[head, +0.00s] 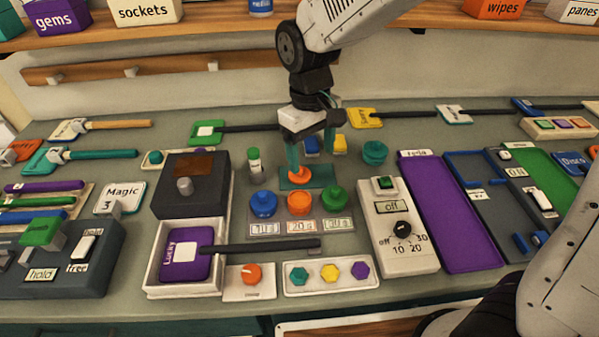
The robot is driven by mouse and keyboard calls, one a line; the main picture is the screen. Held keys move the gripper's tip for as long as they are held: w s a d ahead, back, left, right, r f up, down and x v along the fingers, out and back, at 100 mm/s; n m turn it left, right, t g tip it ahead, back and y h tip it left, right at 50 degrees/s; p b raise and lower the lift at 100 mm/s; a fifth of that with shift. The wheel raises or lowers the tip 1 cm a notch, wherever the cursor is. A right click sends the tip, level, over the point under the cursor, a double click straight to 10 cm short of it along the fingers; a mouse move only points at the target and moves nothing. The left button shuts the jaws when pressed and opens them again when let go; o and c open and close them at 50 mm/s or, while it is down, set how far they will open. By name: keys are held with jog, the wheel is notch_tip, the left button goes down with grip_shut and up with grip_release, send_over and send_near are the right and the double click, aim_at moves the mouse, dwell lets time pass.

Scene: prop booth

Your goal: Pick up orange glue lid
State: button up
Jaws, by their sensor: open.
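A small orange round piece (299,173), which looks like the orange glue lid, sits on a dark green pad (322,177) in the middle of the bench. My gripper (308,160) points down just above and behind it, with its teal fingers apart. The left finger overlaps the lid's upper edge in the picture, so I cannot tell if they touch. Nothing shows as held between the fingers.
Blue (263,204), orange (300,203) and green (335,201) knobbed weights stand just in front on a labelled tray. A green-capped bottle (254,166) and a dark box (191,186) stand left. A teal knobbed piece (375,152) and a timer box (402,235) are right.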

aim_at(304, 176)
jog(key=shift+n+t+y, duration=0.3)
jog(key=shift+t, duration=0.2)
jog(key=w+a, duration=0.2)
jog(key=w, duration=0.1)
jog(key=shift+w+r, duration=0.15)
jog(key=shift+w, duration=0.05)
jog(key=f, duration=0.7)
jog(key=shift+s+a+f, duration=0.1)
jog(key=shift+s+f, duration=0.15)
jog(key=shift+f, duration=0.1)
jog(key=shift+c, duration=0.3)
jog(key=c, duration=1)
